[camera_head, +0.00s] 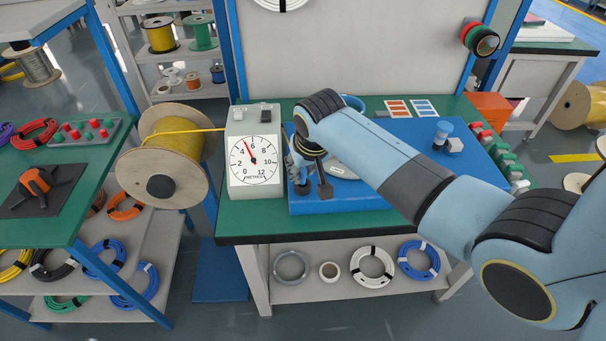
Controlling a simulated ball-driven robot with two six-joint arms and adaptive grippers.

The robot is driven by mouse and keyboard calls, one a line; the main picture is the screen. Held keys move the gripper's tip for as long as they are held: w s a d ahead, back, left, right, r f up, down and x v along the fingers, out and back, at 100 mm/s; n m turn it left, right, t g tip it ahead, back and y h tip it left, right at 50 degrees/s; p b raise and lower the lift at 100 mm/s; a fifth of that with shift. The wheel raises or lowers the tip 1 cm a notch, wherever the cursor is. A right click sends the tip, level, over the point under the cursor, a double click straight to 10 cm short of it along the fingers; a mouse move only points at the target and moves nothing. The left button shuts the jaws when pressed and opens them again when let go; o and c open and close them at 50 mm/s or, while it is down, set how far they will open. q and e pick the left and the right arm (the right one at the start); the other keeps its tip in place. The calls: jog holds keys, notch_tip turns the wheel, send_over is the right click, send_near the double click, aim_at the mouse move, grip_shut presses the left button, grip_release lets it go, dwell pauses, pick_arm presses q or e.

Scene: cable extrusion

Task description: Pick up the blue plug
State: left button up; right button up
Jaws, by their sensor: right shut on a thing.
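My right gripper (313,188) is low over the left part of the blue machine top, just right of the dial box, with its dark fingertips pointing down. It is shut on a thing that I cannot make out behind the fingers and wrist. I cannot clearly identify the blue plug. A small light-blue round-topped piece (444,130) stands on the right of the blue machine top (400,131), apart from the gripper. Part of a blue ring (353,102) shows behind my right forearm. My left gripper is not in view.
The dial box (254,157) stands close left of the gripper. A yellow cable runs to it from a spool (163,169). Orange and blue cards and an orange box (487,105) are at the back right. Cable coils lie on the shelf below.

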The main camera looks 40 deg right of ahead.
notch_tip(320, 180, up, 2)
jog(key=shift+r, duration=0.1)
jog(key=d+r, duration=0.3)
jog(key=d, duration=0.2)
jog(key=s+d+r+b, duration=0.1)
jog(key=d+r, duration=0.2)
jog(key=d, duration=0.3)
jog(key=shift+d+r, duration=0.3)
jog(key=shift+r, duration=0.05)
jog(key=shift+o, duration=1.3)
jog(key=c, duration=0.3)
jog(key=w+d+r, duration=0.1)
jog(key=w+d, duration=0.3)
jog(key=d, duration=0.2)
jog(key=shift+w+r, duration=0.15)
jog(key=shift+w, duration=0.05)
